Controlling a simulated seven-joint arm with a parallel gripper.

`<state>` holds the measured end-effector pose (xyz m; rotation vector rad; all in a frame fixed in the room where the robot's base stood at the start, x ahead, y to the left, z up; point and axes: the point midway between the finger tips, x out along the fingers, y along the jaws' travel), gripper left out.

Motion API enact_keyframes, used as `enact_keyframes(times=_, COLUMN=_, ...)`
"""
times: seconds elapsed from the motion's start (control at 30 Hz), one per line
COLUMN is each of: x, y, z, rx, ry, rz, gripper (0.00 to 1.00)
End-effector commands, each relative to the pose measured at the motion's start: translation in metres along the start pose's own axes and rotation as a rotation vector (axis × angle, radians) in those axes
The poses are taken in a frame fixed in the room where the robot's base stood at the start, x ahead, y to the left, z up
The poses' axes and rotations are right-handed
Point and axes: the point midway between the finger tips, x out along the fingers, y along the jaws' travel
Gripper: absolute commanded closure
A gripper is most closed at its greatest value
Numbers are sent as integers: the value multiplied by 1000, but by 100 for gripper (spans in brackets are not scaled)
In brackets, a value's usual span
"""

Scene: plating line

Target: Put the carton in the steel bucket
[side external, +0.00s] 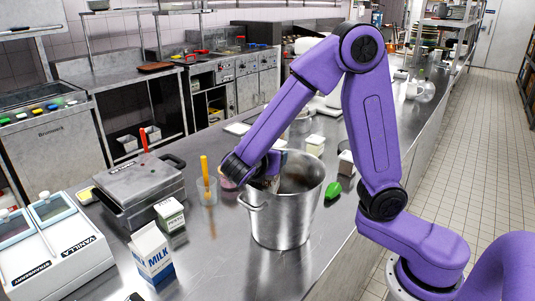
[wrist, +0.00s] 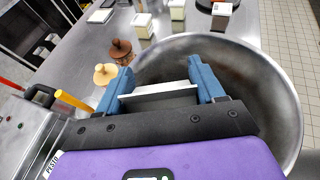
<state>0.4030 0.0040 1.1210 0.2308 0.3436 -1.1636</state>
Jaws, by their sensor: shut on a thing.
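The steel bucket (side external: 283,215) stands upright on the counter in the side view. Its round mouth fills the right of the wrist view (wrist: 285,75). My gripper (side external: 266,180) points down at the left side of the bucket's mouth. In the wrist view, my gripper (wrist: 160,82) has its blue fingers shut on a pale, flat-edged thing (wrist: 160,91), over the bucket's mouth. Most of the held thing is hidden, so I cannot tell if it is a carton. A blue and white milk carton (side external: 151,256) stands on the counter, left of the bucket and apart from it.
A pesto box (side external: 169,214), a cup with a yellow handle (side external: 207,188) and a grill press (side external: 140,187) stand left of the bucket. A green thing (side external: 333,190) lies right of it. Small white boxes (side external: 315,145) stand behind.

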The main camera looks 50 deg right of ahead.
Motion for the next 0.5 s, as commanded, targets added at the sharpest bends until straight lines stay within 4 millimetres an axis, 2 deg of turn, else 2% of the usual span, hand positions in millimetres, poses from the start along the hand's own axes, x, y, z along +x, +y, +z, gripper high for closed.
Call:
enact_keyframes(times=0.27, x=2, y=0, z=-4, rx=0, ry=-1, rz=0, gripper=100)
enact_keyframes(times=0.3, x=2, y=0, z=-5, rx=-1, ry=0, rz=0, gripper=26)
enact_keyframes(times=0.37, x=2, y=0, z=-4, rx=-1, ry=0, rz=0, gripper=7)
enact_keyframes(times=0.5, x=2, y=0, z=-4, rx=-1, ry=0, rz=0, gripper=7)
